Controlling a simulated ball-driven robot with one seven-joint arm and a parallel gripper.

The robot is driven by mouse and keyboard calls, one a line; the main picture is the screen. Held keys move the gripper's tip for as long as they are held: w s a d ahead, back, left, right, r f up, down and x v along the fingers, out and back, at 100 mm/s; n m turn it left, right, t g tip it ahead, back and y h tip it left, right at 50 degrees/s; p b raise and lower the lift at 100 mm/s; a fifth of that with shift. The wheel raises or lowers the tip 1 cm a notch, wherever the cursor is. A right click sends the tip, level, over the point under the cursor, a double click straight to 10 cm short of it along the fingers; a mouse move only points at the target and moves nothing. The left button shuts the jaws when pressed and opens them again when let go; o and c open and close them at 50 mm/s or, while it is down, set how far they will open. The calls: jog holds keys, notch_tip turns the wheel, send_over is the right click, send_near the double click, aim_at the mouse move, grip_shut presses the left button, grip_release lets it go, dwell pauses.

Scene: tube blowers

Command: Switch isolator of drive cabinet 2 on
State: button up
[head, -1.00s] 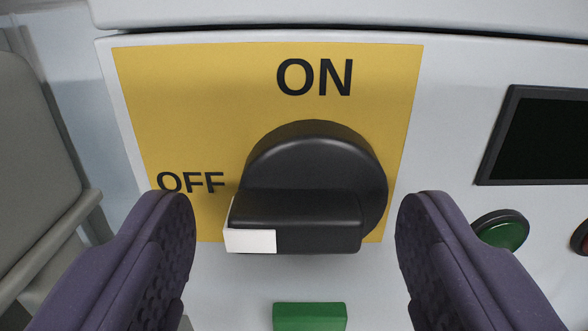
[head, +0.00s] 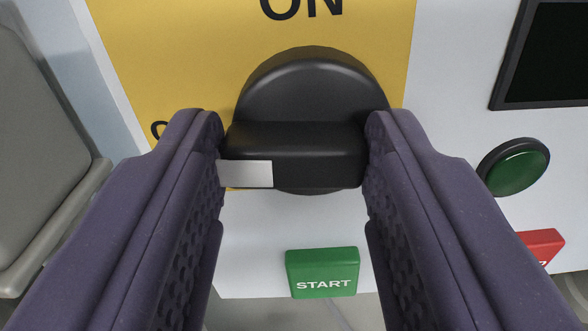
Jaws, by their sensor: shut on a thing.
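The isolator's black rotary knob (head: 308,90) sits on a yellow plate (head: 165,60) on the white cabinet front. Its handle bar (head: 315,154) lies horizontal, with a white marker (head: 246,174) at its left end, on the OFF side. The ON lettering (head: 302,6) is above the knob, cut by the top edge of the view. My gripper (head: 295,150) is shut on the handle bar, one purple finger at each end. The left finger hides most of the OFF word. No cabinet number shows.
A green START label (head: 322,272) is below the knob. To the right are a green push button (head: 514,168), a red label (head: 541,245) partly cut off, and a dark screen (head: 548,55). A grey panel (head: 40,150) stands at the left.

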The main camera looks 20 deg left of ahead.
jog(key=m+b, duration=0.1)
jog(key=b, duration=0.1)
jog(key=m+b, duration=0.2)
jog(key=b, duration=0.1)
jog(key=shift+d+f, duration=0.1)
jog(key=shift+f, duration=0.15)
jog(key=m+b, duration=0.5)
jog(key=b, duration=0.2)
jog(key=shift+d+r+m, duration=0.1)
jog(key=shift+d+m, duration=0.05)
jog(key=shift+m, duration=0.25)
jog(key=m+b, duration=0.3)
jog(key=m, duration=0.1)
jog(key=shift+w+d+r, duration=0.1)
jog(key=shift+r, duration=0.05)
jog(key=shift+d+m+b, duration=0.15)
jog(key=shift+m+b, duration=0.45)
jog(key=shift+m, duration=1.4)
jog(key=o, duration=1.1)
jog(key=shift+c, duration=0.2)
jog(key=b+v, duration=0.1)
jog(key=v, duration=0.6)
jog(key=shift+s, duration=0.4)
